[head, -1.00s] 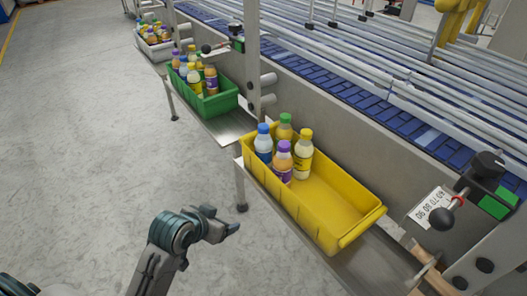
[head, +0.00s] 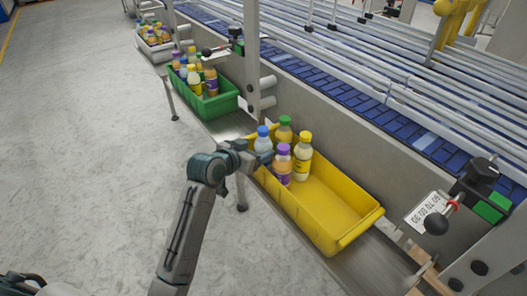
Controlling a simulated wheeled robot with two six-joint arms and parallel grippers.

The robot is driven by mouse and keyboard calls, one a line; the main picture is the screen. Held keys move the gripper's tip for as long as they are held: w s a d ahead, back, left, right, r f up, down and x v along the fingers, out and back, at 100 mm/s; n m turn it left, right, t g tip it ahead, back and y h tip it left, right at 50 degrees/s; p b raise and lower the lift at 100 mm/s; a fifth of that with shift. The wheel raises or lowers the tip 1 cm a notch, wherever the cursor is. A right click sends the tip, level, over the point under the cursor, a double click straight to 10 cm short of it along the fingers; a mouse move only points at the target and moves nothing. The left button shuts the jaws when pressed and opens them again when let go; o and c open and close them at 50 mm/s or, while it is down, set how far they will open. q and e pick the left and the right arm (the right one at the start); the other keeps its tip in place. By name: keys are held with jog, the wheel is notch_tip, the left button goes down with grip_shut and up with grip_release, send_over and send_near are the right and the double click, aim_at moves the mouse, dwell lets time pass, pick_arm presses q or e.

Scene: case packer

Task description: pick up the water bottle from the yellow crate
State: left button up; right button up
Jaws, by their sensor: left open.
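The yellow crate (head: 333,222) sits on a metal shelf beside the conveyor. In its far end stand several bottles. The water bottle (head: 263,142), clear with a blue cap, stands upright at the crate's left corner. Beside it are a purple-capped orange bottle (head: 282,166), a yellow-capped pale bottle (head: 302,158) and a green-capped bottle (head: 284,131). My left gripper (head: 264,157) is open at the crate's left rim, its fingers at the water bottle and covering its lower part. Whether they touch it I cannot tell. My right gripper is out of view.
A green crate (head: 222,105) and a grey crate (head: 157,54), both with bottles, stand farther back. A metal post (head: 252,60) and the conveyor (head: 370,106) rise behind the crates. The near part of the yellow crate is empty; the floor at left is clear.

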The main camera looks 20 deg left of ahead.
pick_arm(q)
jog(key=x, duration=0.1)
jog(key=p+x, duration=0.1)
jog(key=x, duration=0.1)
jog(key=shift+w+d+p, duration=0.15)
jog(key=shift+d+p, duration=0.15)
jog(key=shift+d, duration=0.1)
jog(key=shift+w+d+f, duration=0.15)
jog(key=shift+w+f, duration=0.2)
jog(key=shift+w, duration=0.1)
jog(key=shift+c, duration=0.8)
jog(key=c, duration=1.1)
